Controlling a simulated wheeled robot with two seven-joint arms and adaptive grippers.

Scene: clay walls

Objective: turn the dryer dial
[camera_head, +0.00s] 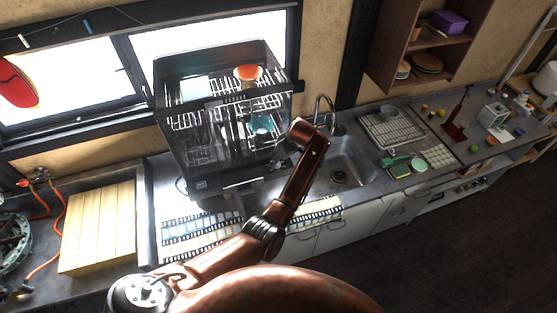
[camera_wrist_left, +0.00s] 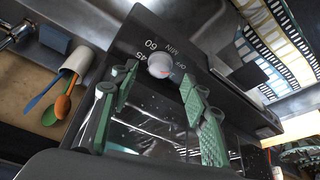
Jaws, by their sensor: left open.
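The dryer (camera_head: 172,140) is a dark, open-fronted cabinet with wire racks of dishes on the counter below the window. In the left wrist view its dark control panel (camera_wrist_left: 185,45) carries a round, light grey dial (camera_wrist_left: 159,66) with a small red mark. Printed labels OFF, 45, 60 and MIN stand around the dial. My left gripper (camera_wrist_left: 161,85) is open, its green fingers on either side of the dial in the picture; contact cannot be told. My right gripper is out of view.
A sink (camera_head: 352,172) with a faucet lies right of the dryer, with a dish rack (camera_head: 392,130) beyond it. A yellow slatted board (camera_head: 98,228) lies at left. In the wrist view a white cup (camera_wrist_left: 76,63) with colored spoons lies near the panel.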

